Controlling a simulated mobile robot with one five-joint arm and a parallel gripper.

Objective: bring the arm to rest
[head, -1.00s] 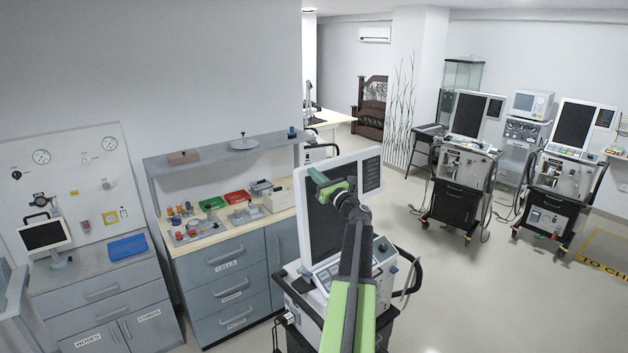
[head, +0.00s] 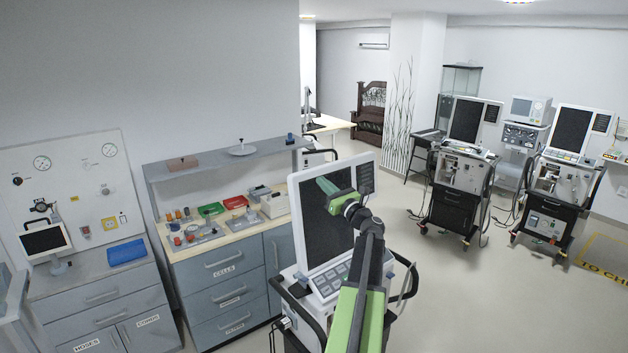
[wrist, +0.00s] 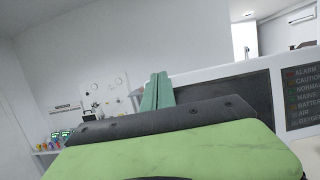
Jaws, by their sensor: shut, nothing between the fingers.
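My arm reaches up from the bottom of the head view, and my gripper (head: 325,186) is in front of the dark screen of a ventilator (head: 318,222). The gripper points left and is shut with nothing in it. In the wrist view its green fingers (wrist: 157,91) are together, with the dark screen (wrist: 225,95) behind them. I cannot tell how much room there is between the gripper and the screen.
A workbench (head: 215,243) with small parts and trays stands left of the ventilator. A wall panel (head: 75,185) and cabinet (head: 100,305) are at far left. Two more ventilators (head: 455,180) (head: 555,190) stand at right. The floor (head: 470,290) between is clear.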

